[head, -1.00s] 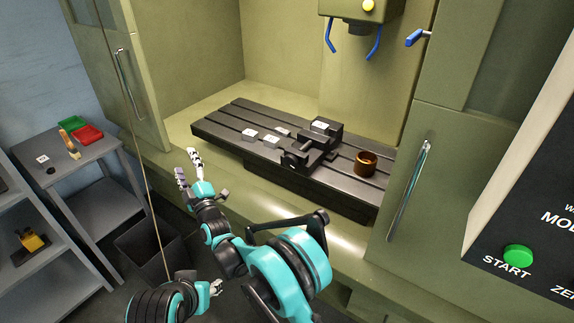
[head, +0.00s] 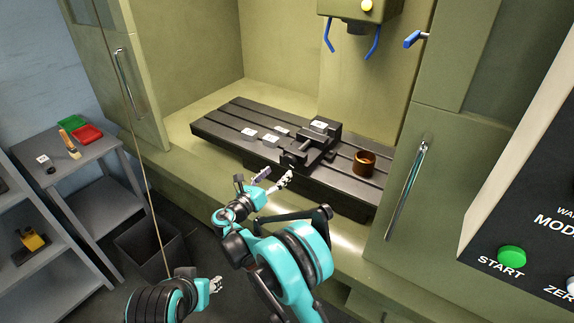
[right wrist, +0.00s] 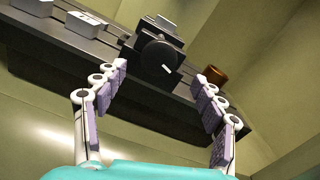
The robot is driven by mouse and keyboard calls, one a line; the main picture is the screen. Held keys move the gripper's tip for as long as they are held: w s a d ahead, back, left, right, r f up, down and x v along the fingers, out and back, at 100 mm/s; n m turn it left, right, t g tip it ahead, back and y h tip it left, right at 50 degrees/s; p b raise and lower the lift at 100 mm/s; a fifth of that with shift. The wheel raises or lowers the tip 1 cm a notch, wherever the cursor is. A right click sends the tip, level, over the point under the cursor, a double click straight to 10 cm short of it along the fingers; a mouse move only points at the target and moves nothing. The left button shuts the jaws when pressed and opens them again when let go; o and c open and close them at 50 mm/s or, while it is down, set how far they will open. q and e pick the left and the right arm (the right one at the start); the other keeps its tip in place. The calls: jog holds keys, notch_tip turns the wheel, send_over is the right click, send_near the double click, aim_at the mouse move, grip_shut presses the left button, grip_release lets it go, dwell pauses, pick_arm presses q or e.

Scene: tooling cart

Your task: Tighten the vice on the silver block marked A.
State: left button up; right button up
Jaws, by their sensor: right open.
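The dark vice (head: 312,152) stands on the slotted machine table. A pale block (head: 319,125) with a light top sits at its far jaw; its marking is too small to read. In the right wrist view the vice's round black front end (right wrist: 155,60) shows a white mark, and the pale block (right wrist: 164,23) shows above it. My right gripper (head: 274,178) is open and empty, in front of the vice and apart from it. Its fingers (right wrist: 167,72) spread either side of the vice front in the wrist view. My left gripper (head: 215,285) is low at the front, partly hidden.
Several pale blocks (head: 272,138) lie on the table (head: 222,121) left of the vice. A copper-coloured ring-like cup (head: 364,162) stands to its right. Machine doors (head: 420,180) flank the opening. A side table (head: 95,150) with red and green trays stands left.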

aim_at(288, 163)
jog(key=b+x, duration=0.1)
jog(key=x, duration=0.6)
jog(key=shift+f+b, duration=0.1)
jog(key=shift+b, duration=0.2)
jog(key=shift+s, duration=0.1)
jog(key=c, duration=1.2)
